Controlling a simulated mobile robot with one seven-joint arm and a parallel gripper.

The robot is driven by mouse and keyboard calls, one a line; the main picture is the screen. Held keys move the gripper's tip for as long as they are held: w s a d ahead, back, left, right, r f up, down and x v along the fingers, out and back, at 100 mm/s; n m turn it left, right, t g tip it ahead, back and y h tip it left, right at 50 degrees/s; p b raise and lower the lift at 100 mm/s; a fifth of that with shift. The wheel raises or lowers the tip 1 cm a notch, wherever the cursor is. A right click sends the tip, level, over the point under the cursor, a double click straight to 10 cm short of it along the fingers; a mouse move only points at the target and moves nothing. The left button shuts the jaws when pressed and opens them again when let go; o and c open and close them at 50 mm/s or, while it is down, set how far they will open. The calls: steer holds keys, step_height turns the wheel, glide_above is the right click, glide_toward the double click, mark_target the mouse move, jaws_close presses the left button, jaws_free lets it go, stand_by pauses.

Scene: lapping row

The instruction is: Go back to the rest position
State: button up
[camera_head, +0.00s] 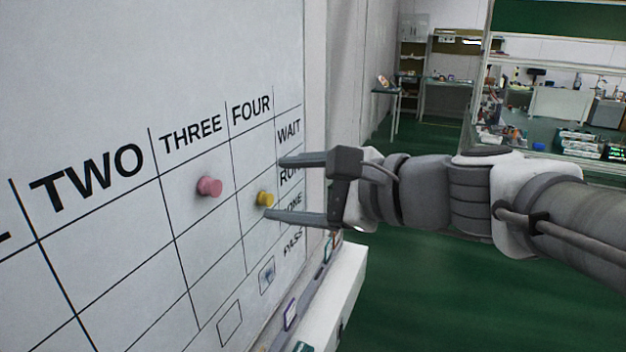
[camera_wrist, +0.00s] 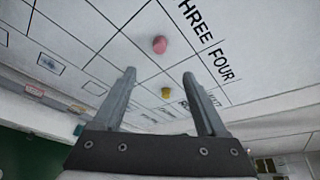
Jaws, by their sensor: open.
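My gripper (camera_head: 272,188) is in front of the white board (camera_head: 90,95), its two fingers spread and nothing between them. A yellow magnet (camera_head: 265,199) sits on the board in the FOUR column, close to the fingertips in the picture. A pink magnet (camera_head: 209,187) sits in the THREE column, to the left. In the wrist view, the open gripper (camera_wrist: 165,82) points at the board, with the yellow magnet (camera_wrist: 166,93) showing between the fingers and the pink magnet (camera_wrist: 160,44) beyond. The fingers look apart from the yellow magnet. They hide part of the row labels at right.
A white ledge (camera_head: 340,290) runs below the board with small coloured-edged items (camera_head: 290,313) near it. The green floor (camera_head: 430,290) to the right looks clear. Benches and shelves (camera_head: 448,85) stand far behind, and a glazed partition (camera_head: 550,100) is at the right.

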steer(key=s+d+f+n+g+h, duration=0.1)
steer(key=s+d+f+n+h, duration=0.4)
steer(key=d+f+n+h, duration=0.1)
steer(key=s+d+f+n+g+h, duration=0.2)
steer(key=s+d+f+n+h, duration=0.3)
steer(key=d+f+n, duration=0.4)
steer(key=shift+s+d+n+h, duration=0.4)
steer(key=shift+d, duration=0.7)
stand_by(0.6)
